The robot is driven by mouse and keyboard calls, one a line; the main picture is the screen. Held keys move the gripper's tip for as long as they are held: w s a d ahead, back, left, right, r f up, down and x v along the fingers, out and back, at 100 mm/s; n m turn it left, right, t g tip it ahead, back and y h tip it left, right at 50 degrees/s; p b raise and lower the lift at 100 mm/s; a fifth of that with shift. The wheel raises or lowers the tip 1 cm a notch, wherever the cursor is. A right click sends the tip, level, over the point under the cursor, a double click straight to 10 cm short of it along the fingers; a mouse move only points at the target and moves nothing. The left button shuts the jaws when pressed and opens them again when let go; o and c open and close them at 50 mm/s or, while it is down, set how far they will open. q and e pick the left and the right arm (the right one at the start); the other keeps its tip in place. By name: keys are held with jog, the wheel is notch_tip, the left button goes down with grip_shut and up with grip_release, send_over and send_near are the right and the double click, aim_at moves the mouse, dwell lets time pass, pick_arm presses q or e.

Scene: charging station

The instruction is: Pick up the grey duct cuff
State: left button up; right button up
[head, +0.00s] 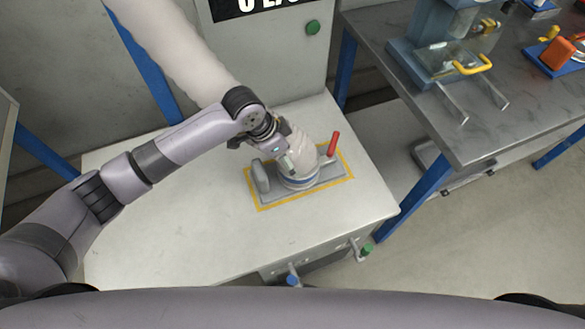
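A pale, ribbed flexible duct (175,40) runs down from the top left, passes behind my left arm, and ends at a fixture on the white cabinet top. Its lower end (303,150) stands over a round port with a bluish-grey ring (298,182). I cannot clearly make out the grey cuff; it seems to be at this lower end, partly hidden by my gripper. My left gripper (286,158) is at the near left side of the duct end, close to or touching it. Its fingers are too small and overlapped to read. My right gripper is out of view.
The fixture has a grey base plate (327,186) inside a yellow outline, a grey upright piece (260,177) at left and a red lever (333,144) at right. The cabinet top (190,225) is otherwise clear. A metal table (535,105) with equipment stands at right.

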aim_at(295, 161)
pick_arm(q)
jog(key=x, duration=0.5)
jog(key=shift+s+d+f, duration=0.1)
jog(key=shift+s+f, duration=0.05)
jog(key=shift+s, duration=0.05)
jog(key=c, duration=1.2)
jog(key=shift+r, duration=0.2)
jog(key=shift+c, duration=0.2)
